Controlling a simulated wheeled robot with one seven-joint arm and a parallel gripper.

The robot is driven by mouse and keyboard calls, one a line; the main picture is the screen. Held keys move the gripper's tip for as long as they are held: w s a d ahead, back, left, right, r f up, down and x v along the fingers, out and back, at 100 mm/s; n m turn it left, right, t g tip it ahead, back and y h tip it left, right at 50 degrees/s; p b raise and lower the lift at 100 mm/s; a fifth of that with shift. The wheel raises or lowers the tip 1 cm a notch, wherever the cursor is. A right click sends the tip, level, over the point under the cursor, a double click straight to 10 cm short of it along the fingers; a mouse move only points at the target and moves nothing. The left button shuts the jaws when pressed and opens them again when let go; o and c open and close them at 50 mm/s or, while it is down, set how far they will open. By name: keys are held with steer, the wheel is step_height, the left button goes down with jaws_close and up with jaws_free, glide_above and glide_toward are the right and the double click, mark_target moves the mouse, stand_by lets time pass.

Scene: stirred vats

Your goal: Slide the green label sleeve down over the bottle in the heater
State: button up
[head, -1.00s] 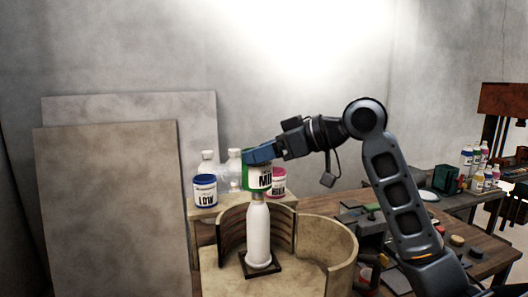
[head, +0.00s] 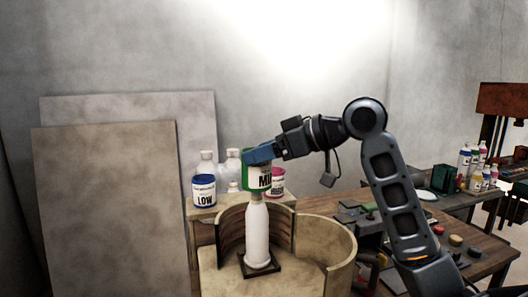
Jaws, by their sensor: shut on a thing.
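My gripper (head: 259,154), with blue fingers, is shut on the green label sleeve (head: 247,177). The sleeve has a white label with dark letters, partly legible as "MI". It is held upright over the white bottle (head: 257,236), its lower edge at about the height of the bottle's neck. I cannot tell whether the neck is inside the sleeve or just below it. The bottle stands upright on a dark square base inside the curved, open-fronted heater (head: 338,245). The gripper's fingers hide part of the sleeve's top.
A blue sleeve marked "LOW" (head: 204,191) and a pink-red sleeve (head: 277,182) stand on a small shelf behind the heater, with clear bottles (head: 206,164). Two large panels (head: 107,215) lean at left. A workbench (head: 478,246) with buttons lies at right.

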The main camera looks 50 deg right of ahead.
mark_target(270, 187)
steer(key=shift+f, duration=0.15)
steer(key=shift+f+b, duration=3.2)
steer(key=shift+f, duration=0.9)
steer(key=o, duration=0.7)
steer(key=shift+v, duration=3.9)
steer(key=shift+s+f, duration=0.1)
